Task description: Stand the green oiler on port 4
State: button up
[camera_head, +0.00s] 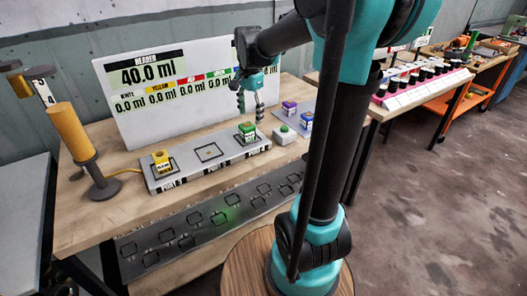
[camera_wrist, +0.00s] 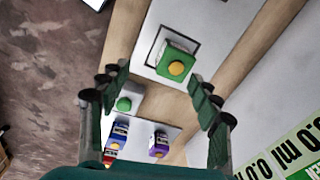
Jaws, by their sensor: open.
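The green oiler (camera_head: 247,132), a small block with a yellow top, stands upright on the right square of the pale port strip (camera_head: 180,178). It also shows in the wrist view (camera_wrist: 176,64), inside a dark square outline. The port labels on the strip's front are too small to read surely. My gripper (camera_head: 250,108) is open and empty, its fingers pointing down above and close to the green oiler. In the wrist view my gripper (camera_wrist: 158,82) has its fingers spread, with the oiler beyond the tips, nearer the right finger.
A yellow oiler (camera_head: 161,161) stands on the strip's left square; the middle square (camera_head: 209,152) is empty. A green-button box (camera_head: 284,134), a purple oiler (camera_head: 289,108) and a blue oiler (camera_head: 306,121) are to the right. A display board (camera_head: 190,120) stands behind. An orange cylinder (camera_head: 71,132) stands left.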

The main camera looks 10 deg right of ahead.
jog(key=s+d+f+n+t, duration=0.3)
jog(key=s+f+n, duration=0.9)
jog(key=s, duration=0.7)
notch_tip(320, 180, down, 4)
jog(key=shift+r, duration=0.25)
jog(key=shift+d, duration=0.1)
